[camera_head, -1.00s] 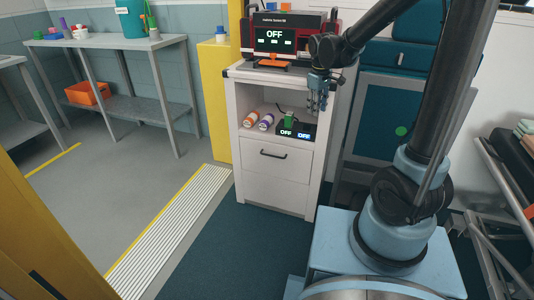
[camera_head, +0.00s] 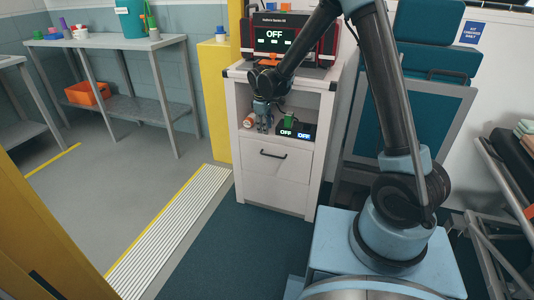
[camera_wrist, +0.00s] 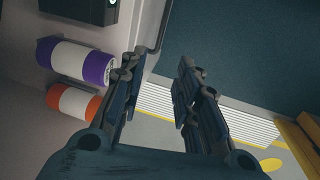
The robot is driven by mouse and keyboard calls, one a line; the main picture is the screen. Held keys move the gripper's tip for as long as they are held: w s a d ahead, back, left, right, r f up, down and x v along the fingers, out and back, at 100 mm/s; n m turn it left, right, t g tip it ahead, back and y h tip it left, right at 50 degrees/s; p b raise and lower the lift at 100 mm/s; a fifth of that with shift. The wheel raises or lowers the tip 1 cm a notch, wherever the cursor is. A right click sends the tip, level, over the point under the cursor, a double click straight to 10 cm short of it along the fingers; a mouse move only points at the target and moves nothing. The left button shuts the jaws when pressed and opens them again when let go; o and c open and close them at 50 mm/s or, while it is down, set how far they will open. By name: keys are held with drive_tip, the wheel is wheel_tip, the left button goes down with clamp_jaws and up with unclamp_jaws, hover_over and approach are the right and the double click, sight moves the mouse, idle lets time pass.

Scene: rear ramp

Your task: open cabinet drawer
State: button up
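The white cabinet (camera_head: 309,130) stands in the middle of the head view, with an open shelf above a closed drawer (camera_head: 290,164). The drawer has a dark bar handle (camera_head: 273,155). My gripper (camera_head: 264,131) points down in front of the open shelf, above the handle and apart from it. In the wrist view my gripper (camera_wrist: 160,66) has its fingers spread with nothing between them. A thin dark bar, which looks like the handle (camera_wrist: 163,24), shows beyond the left finger, partly hidden by it.
An orange-capped bottle (camera_wrist: 72,101) and a purple-capped bottle (camera_wrist: 75,61) lie on the shelf beside my gripper. Two small black boxes reading OFF (camera_head: 287,131) sit there too. A red-black machine (camera_head: 290,38) stands on top. The floor in front (camera_head: 235,245) is clear.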

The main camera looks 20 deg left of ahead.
sight(267, 155)
drive_tip(key=w+f, duration=0.1)
drive_tip(key=f, duration=0.4)
drive_tip(key=w+f, duration=0.1)
drive_tip(key=f, duration=0.5)
drive_tip(key=w+f, duration=0.1)
drive_tip(key=f, duration=0.4)
drive_tip(key=shift+d+f, duration=0.15)
drive_tip(key=shift+f, duration=0.05)
clamp_jaws()
